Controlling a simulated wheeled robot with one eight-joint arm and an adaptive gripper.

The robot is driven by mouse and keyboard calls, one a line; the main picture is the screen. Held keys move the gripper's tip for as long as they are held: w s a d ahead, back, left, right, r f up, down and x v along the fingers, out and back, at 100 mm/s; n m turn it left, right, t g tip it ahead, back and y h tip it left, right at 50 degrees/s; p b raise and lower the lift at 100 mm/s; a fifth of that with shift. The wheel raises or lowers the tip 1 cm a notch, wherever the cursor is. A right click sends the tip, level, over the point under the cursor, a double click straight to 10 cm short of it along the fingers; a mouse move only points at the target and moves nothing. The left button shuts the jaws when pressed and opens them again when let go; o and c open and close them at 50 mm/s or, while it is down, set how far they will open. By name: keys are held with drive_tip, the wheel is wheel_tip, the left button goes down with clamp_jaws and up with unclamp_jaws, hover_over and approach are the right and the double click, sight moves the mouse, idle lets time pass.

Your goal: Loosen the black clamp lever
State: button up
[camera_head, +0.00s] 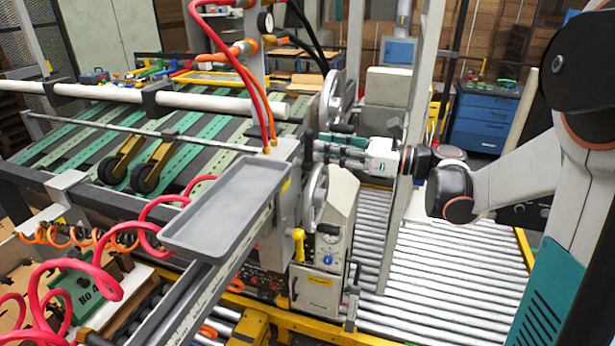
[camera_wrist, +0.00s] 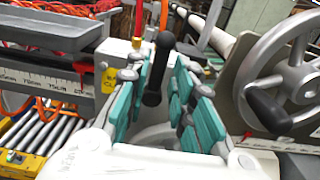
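The black clamp lever (camera_wrist: 156,70) is a dark bar with rounded knob ends, upright in the wrist view. My gripper (camera_wrist: 170,85) is open, with teal-padded fingers on either side of the lever. The lever shows in the gap, closer to the left finger; I cannot tell whether it touches. In the head view my gripper (camera_head: 318,147) reaches leftward to the machine's side, beside the grey upright housing. The lever is hard to make out there.
A handwheel with a black handle (camera_wrist: 268,112) is close right of my gripper in the wrist view. A nearer handwheel (camera_head: 318,193) is below it in the head view. A grey tray (camera_head: 215,215), red coiled hoses and a metal post (camera_head: 408,150) stand around. The roller bed (camera_head: 455,270) is clear.

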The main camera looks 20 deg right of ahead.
drive_tip(key=a+n, duration=0.1)
drive_tip(key=n, duration=0.1)
drive_tip(key=a+n+p, duration=0.1)
drive_tip(key=a+n, duration=0.2)
drive_tip(key=n, duration=0.1)
drive_tip(key=shift+s+a+f+n+p, duration=0.2)
drive_tip(key=shift+a+f+n+p, duration=0.1)
drive_tip(key=shift+f, duration=0.1)
drive_tip(key=shift+s+f+n+b, duration=0.15)
drive_tip(key=shift+f+n+b, duration=0.2)
drive_tip(key=shift+n+b, duration=0.2)
drive_tip(key=n, duration=0.1)
drive_tip(key=s+f+n+b, duration=0.1)
drive_tip(key=n, duration=0.1)
drive_tip(key=shift+a+f+n, duration=0.1)
drive_tip(key=shift+a+n, duration=0.15)
drive_tip(key=shift+a, duration=0.1)
drive_tip(key=n+b, duration=0.3)
drive_tip(key=n, duration=0.2)
approach(311, 155)
drive_tip(key=shift+s+a+f, duration=0.55)
drive_tip(key=shift+s+a, duration=0.15)
drive_tip(key=shift+s, duration=0.2)
drive_tip(key=shift+s+a+f, duration=0.6)
drive_tip(key=shift+s+a, duration=0.15)
drive_tip(key=shift+s, duration=0.15)
